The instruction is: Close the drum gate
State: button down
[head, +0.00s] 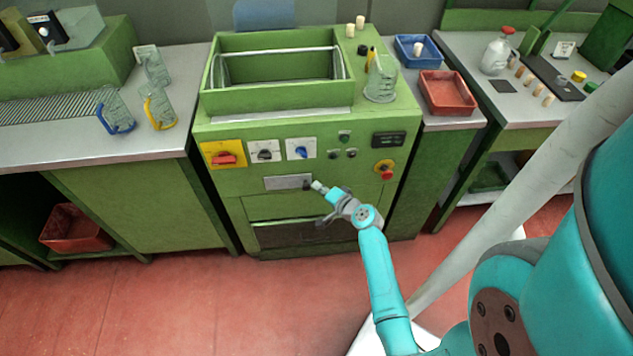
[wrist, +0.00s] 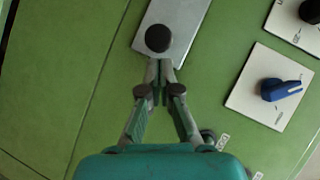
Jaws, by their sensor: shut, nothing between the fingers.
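On the front of the green machine (head: 225,195) is a pale metal plate (head: 280,183) with a dark round knob near its right end. In the wrist view the plate (wrist: 190,18) and the black knob (wrist: 158,38) are close ahead. No label marks either as the drum gate. My gripper (head: 317,185) is at the knob's right in the head view. In the wrist view my gripper (wrist: 160,66) is shut and empty, its fingertips together right at the knob's edge. I cannot tell whether they touch it.
Above the plate are a red switch (head: 224,158), a black switch (head: 264,153) and a blue switch (head: 301,150). A red emergency button (head: 386,174) is at the right. An open green trough (head: 230,104) with a metal frame is on top. Red floor in front is clear.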

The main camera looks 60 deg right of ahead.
jog(key=shift+w+a+f, duration=0.15)
jog(key=shift+w+f, duration=0.05)
jog(key=shift+w, duration=0.1)
